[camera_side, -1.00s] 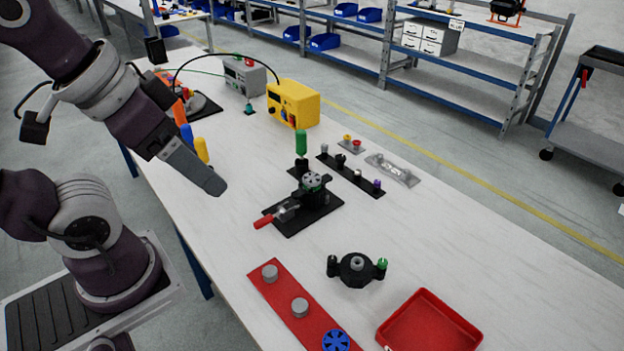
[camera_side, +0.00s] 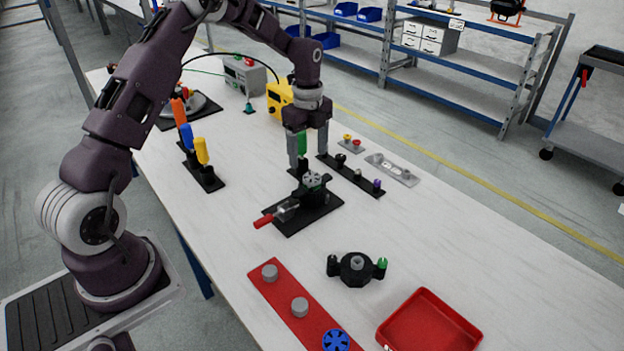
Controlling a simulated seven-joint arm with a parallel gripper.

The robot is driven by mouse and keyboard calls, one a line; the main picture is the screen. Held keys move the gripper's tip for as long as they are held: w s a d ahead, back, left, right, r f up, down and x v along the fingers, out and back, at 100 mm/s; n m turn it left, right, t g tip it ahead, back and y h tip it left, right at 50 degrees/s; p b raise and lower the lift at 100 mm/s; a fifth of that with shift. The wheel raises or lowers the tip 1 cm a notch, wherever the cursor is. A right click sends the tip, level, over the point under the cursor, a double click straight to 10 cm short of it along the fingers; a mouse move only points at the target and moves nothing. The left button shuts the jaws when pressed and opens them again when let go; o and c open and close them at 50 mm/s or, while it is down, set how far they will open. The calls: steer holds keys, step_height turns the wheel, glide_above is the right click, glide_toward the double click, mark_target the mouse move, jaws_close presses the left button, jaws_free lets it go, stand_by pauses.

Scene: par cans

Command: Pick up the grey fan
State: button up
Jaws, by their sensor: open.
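The grey fan (camera_side: 314,180) sits on top of the black clamp fixture (camera_side: 316,196), which has a red-handled lever (camera_side: 264,221) at its left.
A red strip (camera_side: 283,293) with two grey knobs and a blue fan (camera_side: 335,340) lies in front. A black hub (camera_side: 357,268) and a red tray (camera_side: 430,297) are at right. Yellow and blue handled tools (camera_side: 202,152) stand left.

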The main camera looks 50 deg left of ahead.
mark_target(312, 177)
steer(key=f, duration=0.7)
steer(key=shift+w+d, duration=0.25)
steer(key=shift+w, duration=0.15)
steer(key=c, duration=1.4)
